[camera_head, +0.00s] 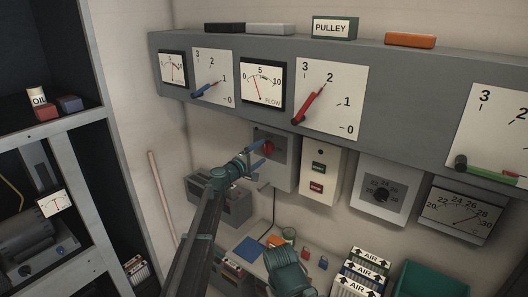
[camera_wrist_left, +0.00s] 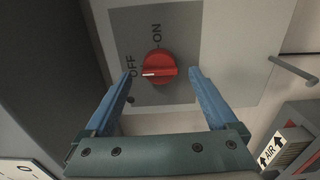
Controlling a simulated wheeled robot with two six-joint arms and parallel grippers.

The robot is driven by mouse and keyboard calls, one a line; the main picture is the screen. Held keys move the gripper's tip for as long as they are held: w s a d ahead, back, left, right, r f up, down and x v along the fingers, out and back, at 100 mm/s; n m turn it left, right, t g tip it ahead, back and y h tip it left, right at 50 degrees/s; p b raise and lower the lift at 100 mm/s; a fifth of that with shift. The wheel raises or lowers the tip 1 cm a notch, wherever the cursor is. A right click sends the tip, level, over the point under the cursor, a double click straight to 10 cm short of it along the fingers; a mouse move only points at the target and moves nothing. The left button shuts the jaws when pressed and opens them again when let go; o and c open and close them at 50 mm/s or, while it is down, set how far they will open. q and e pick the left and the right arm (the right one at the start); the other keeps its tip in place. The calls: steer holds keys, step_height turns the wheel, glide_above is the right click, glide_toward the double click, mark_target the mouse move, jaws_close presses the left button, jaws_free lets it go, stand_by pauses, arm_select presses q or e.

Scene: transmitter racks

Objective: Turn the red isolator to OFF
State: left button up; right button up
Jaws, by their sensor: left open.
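The red isolator (camera_head: 268,148) is a rotary knob on a grey plate under the long grey shelf. In the left wrist view the red isolator (camera_wrist_left: 158,66) has its ridge lying level, with its white mark at the left end, on the side of the OFF label (camera_wrist_left: 131,65). The ON label (camera_wrist_left: 157,33) is above the knob. My left gripper (camera_head: 257,155) is open in front of the plate. In the left wrist view its blue fingers (camera_wrist_left: 161,74) stand on either side of the knob, with gaps. My right gripper's fingers are not seen.
Levered scales and gauges line the shelf (camera_head: 420,100) above. A bench below holds a blue item (camera_head: 249,247), padlocks and AIR-labelled stacks (camera_head: 366,268).

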arm_select(q)
steer(key=v, duration=1.1)
steer(key=s+d+f+m+g+y, duration=0.3)
steer(key=s+f+m+g, duration=0.55)
steer(key=s+f, duration=0.75)
steer(key=s+a+f+m+g+y, duration=0.1)
steer(key=s+a+f+g+y, duration=0.25)
steer(key=s+a, duration=0.45)
steer(key=s+a+f+m+g+y, duration=0.2)
steer(key=s+a+f+y, duration=0.15)
steer(key=s, duration=0.85)
steer(key=s+d+f+m+y+b, duration=0.1)
steer(key=s+d+f+b, duration=0.1)
steer(key=d+f+b, duration=0.2)
steer(key=s+d+f+m+g+y+b, duration=0.1)
steer(key=s+d+f+m+b, duration=0.1)
steer(key=s+d+f+b, duration=0.1)
steer(key=d+f+b, duration=0.1)
steer(key=d+b, duration=0.1)
steer(key=d, duration=0.1)
steer(key=shift+d, duration=0.3)
steer(key=shift+f, duration=0.15)
steer(key=shift+c, duration=0.2)
